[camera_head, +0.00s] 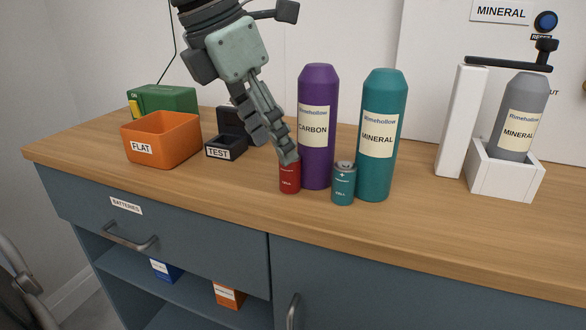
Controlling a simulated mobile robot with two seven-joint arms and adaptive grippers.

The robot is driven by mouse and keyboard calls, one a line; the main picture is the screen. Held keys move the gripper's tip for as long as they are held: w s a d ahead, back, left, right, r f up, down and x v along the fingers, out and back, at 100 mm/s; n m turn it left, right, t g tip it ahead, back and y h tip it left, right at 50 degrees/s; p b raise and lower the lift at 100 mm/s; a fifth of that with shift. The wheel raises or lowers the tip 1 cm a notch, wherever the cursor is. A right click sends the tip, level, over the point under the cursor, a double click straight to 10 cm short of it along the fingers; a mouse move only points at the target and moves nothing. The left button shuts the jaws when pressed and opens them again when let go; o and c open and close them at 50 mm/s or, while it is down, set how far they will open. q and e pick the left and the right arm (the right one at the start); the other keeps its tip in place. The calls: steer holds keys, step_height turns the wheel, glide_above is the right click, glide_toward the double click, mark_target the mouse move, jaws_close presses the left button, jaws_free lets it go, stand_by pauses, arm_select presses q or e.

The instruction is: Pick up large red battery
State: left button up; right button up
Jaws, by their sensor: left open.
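The large red battery (289,178) stands upright on the wooden counter, just left of the purple CARBON bottle. My left gripper (284,152) reaches down from above, and its fingertips are at the top of the red battery, which they partly hide. The gripper is open; I cannot tell whether a finger touches the battery. A teal battery (344,186) stands to the right of the red one, in front of the bottles. My right gripper is not in view.
The purple bottle (316,126) and teal MINERAL bottle (380,134) stand close behind the batteries. To the left are the orange FLAT bin (161,139), black TEST box (226,150) and green box (167,99). A white stand (505,178) holds a grey bottle. The front counter strip (420,225) is clear.

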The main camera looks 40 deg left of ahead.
mark_target(290, 172)
arm_select(q)
steer(key=x, duration=0.5)
steer(key=shift+w+d+r, duration=0.15)
steer(key=shift+w+r, duration=0.05)
steer(key=shift+w, duration=0.1)
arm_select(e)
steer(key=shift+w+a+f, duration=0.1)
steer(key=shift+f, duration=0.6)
arm_select(q)
steer(key=shift+c, duration=0.7)
jaws_close()
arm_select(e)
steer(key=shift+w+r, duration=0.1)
